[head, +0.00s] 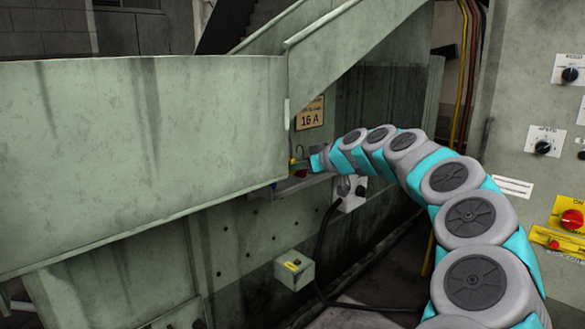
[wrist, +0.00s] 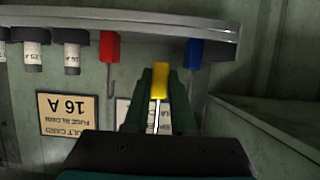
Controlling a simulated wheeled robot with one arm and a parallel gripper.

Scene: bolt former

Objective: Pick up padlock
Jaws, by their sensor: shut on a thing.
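In the wrist view, which looks upside down, a yellow padlock (wrist: 159,85) with a thin metal shackle sits between the two dark green fingers of my gripper (wrist: 161,75). The gripper is shut on it. The padlock also shows as a small yellow patch in the head view (head: 293,161), at the end of my arm. A red padlock (wrist: 109,46) and a blue padlock (wrist: 195,53) stand at the grey shelf (wrist: 150,22), one on each side of the gripper. Whether the yellow padlock touches the shelf is hard to tell.
Several labelled fuses (wrist: 74,50) stand on the shelf beside the red padlock. A "16 A" sign (head: 310,114) is on the wall behind. A large green panel (head: 140,150) is close on the left. A control panel with a red button (head: 571,219) is at the right.

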